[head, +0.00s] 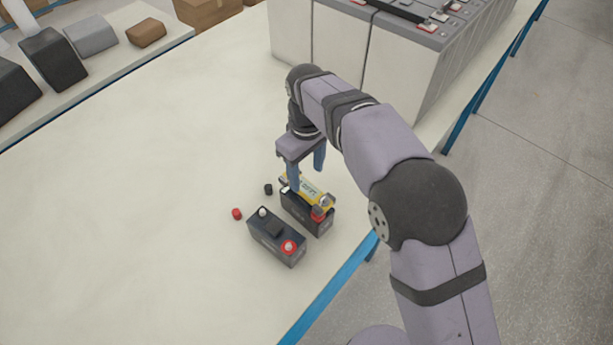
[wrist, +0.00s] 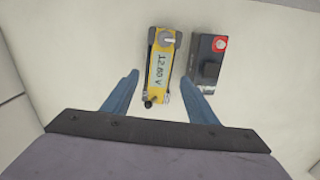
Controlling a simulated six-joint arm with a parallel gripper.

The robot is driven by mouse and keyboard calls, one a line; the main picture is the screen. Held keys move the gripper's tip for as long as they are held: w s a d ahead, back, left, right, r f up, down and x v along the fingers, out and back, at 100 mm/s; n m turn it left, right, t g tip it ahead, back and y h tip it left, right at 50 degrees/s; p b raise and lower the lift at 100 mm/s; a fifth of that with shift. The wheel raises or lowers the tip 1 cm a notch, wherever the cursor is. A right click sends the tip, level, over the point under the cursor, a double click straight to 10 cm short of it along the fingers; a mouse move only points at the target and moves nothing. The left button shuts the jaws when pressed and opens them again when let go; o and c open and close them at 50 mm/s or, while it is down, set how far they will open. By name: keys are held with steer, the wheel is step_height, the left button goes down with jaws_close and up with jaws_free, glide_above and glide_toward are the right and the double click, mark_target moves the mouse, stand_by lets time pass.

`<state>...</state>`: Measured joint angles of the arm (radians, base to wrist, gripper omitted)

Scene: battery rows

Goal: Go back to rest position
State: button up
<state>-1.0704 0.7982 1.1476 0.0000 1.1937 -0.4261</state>
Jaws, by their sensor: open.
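My gripper (head: 306,177) is open, its two blue fingers pointing down near the yellow-topped battery. The yellow device (head: 312,192) lies on top of a dark battery (head: 307,216) on the table. I cannot tell from these views whether the fingers touch it. A second dark battery (head: 276,238) stands beside it, with a red ring on one terminal; it also shows in the wrist view (wrist: 208,72).
A red cap (head: 237,213) and a black cap (head: 268,189) lie on the pale table (head: 160,200). Large grey batteries (head: 390,60) stand in a row behind my arm. A shelf (head: 110,68) with dark and grey blocks is at upper left. The table's left side is clear.

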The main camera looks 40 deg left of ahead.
steer(key=shift+w+d, duration=0.1)
stand_by(0.5)
steer(key=w+d+r+m, duration=0.1)
steer(key=w+d+m, duration=0.3)
steer(key=d, duration=0.8)
steer(key=w+d+r+m, duration=0.1)
steer(key=w+d+m, duration=0.35)
steer(key=d, duration=0.75)
steer(key=s+d+f+m, duration=0.1)
steer(key=s+d+m, duration=0.3)
steer(key=d, duration=0.7)
steer(key=s+d+f+m, duration=0.2)
steer(key=s+d+m, duration=0.2)
steer(key=s+d, duration=0.4)
steer(key=d, duration=0.3)
steer(key=shift+d+m, duration=0.3)
steer(key=shift+m, duration=0.05)
